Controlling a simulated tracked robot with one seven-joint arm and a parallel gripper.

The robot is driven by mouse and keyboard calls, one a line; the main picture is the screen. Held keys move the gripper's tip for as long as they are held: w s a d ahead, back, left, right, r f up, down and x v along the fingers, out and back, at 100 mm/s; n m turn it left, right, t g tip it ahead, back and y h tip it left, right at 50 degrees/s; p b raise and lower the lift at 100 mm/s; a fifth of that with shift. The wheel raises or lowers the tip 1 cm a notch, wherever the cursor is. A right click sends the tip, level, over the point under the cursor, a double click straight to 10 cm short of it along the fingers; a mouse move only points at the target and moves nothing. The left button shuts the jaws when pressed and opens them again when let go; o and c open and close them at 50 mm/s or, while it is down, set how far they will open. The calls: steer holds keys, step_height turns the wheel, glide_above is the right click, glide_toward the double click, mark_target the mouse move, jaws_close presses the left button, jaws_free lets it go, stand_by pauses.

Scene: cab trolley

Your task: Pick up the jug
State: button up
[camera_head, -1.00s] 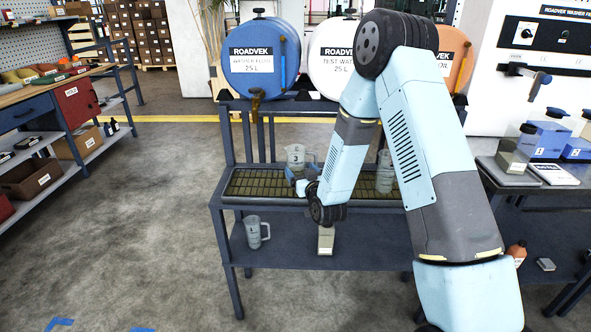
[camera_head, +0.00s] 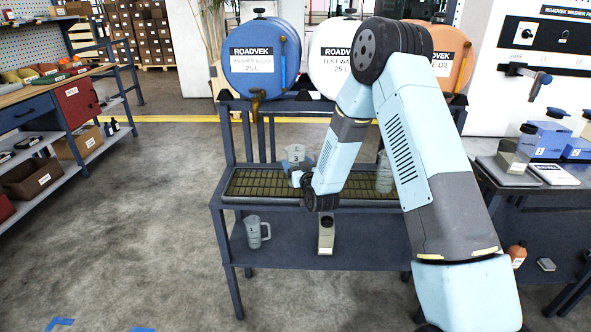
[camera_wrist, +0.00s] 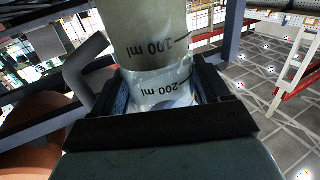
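A clear grey jug marked 3 (camera_head: 295,153) stands upright on the dark grated top of the blue-grey trolley. My gripper (camera_head: 298,172) is at its near side. In the wrist view the jug (camera_wrist: 158,60) fills the space between my two fingers (camera_wrist: 160,88), with "100 ml" and "200 ml" upside down on its wall. The fingers are on either side of the jug, apart and not visibly pressed on it. Its handle (camera_wrist: 84,68) sticks out to the left beyond the left finger. The jug's base is hidden by my gripper in the head view.
Another jug (camera_head: 384,172) stands on the grate to the right, partly behind my arm. A jug marked 1 (camera_head: 257,232) and a small container (camera_head: 326,236) are on the lower shelf (camera_head: 290,255). Blue (camera_head: 262,60), white and orange drums stand behind.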

steer(key=c, duration=0.4)
steer(key=shift+r, duration=0.1)
